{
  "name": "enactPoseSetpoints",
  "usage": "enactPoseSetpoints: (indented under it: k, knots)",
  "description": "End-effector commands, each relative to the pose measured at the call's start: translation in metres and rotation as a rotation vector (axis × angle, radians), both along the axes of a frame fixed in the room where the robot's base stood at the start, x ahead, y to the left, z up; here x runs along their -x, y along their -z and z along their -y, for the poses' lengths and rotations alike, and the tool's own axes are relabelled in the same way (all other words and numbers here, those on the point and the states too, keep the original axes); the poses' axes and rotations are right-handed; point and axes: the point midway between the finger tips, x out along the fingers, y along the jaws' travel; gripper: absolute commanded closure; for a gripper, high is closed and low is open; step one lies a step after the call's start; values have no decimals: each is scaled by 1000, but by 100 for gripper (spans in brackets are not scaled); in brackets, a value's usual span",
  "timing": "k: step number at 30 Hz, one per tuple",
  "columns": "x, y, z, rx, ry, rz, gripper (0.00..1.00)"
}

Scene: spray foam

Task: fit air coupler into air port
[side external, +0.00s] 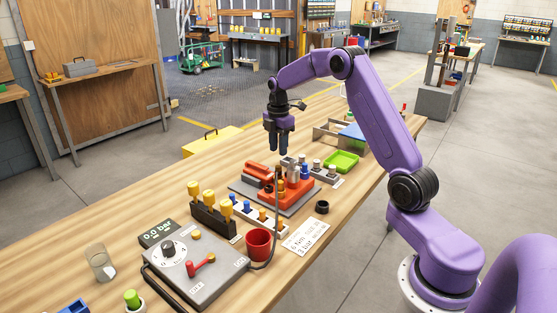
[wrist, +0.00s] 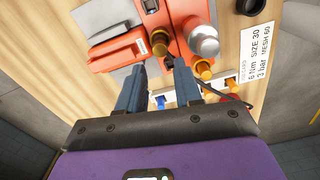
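My gripper (side external: 283,150) hangs fingers-down above the orange-red spray-foam fixture (side external: 290,192) on its grey plate. In the wrist view the two fingers (wrist: 161,88) stand apart with nothing clearly held between them. A thin dark hose (side external: 276,215) rises from beside the control box to the fixture; its upper end, perhaps the air coupler, is near the fixture's front. In the wrist view a small dark piece (wrist: 168,62) lies just beyond the fingertips, beside brass-coloured fittings (wrist: 203,68). I cannot tell which opening is the air port.
The grey control box (side external: 195,268) reads 0.0 bar. A red cup (side external: 258,244), a rack with yellow-topped parts (side external: 212,218), a black ring (side external: 322,207) and a printed card (side external: 304,236) stand near the fixture. A green tray (side external: 341,162) is behind. Bare wood shows left of the fixture.

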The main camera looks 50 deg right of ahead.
Motion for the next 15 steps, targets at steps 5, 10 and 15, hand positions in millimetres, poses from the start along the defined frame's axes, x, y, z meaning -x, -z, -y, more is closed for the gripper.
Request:
enactPoseSetpoints:
  k: [5,10,15]
  knots:
    - [-1,-26,1,0,0,3,66]
    - [0,-38,-2,0,0,1,66]
    - [7,-47,-44,0,10,2,66]
